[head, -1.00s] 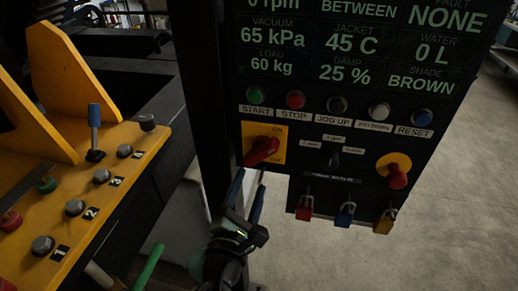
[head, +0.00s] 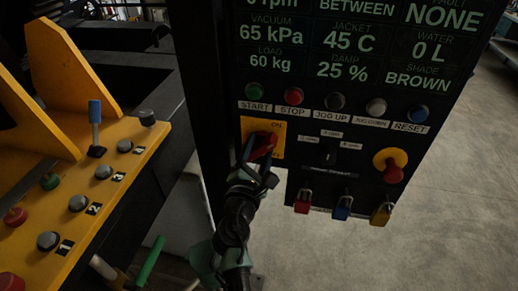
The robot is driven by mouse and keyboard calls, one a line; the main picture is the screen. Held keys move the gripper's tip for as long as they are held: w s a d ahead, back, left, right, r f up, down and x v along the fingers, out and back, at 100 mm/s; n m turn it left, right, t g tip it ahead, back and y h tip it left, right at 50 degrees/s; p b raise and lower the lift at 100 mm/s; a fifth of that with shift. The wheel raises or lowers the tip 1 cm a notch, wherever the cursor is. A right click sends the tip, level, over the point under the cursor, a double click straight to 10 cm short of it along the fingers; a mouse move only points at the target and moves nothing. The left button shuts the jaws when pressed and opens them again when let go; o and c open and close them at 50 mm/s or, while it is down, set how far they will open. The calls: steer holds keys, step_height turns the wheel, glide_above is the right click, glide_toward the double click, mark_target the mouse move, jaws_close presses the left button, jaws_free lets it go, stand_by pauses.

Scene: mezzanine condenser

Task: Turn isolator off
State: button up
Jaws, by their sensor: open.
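The isolator is a red rotary handle (head: 263,145) on a yellow square plate (head: 277,127) marked ON at its top, at the lower left of the black control panel. The red handle lies tilted, its right end higher. My gripper (head: 258,165) is at the handle, its two dark fingers pointing up at it, one on the left side and one lower right. The fingers are open around the handle; whether they touch it I cannot tell. My gripper hides the lower part of the plate.
Above the isolator is a row of buttons, with START (head: 253,90) and STOP (head: 293,96) nearest. A red emergency knob (head: 392,172) is at the right. Red, blue and yellow padlocks (head: 342,207) hang below. A yellow console (head: 95,190) with buttons and a blue lever stands left.

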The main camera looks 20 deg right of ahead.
jaws_close()
steer(key=shift+f+m+b, duration=0.1)
steer(key=shift+m+b, duration=0.2)
steer(key=shift+b, duration=0.05)
steer(key=m+b, duration=0.2)
steer(key=shift+f+m, duration=0.15)
steer(key=shift+m, duration=0.25)
steer(key=m+b, duration=1)
steer(key=shift+m, duration=0.4)
steer(key=shift+m+b, duration=1.8)
steer(key=shift+r, duration=0.2)
jaws_free()
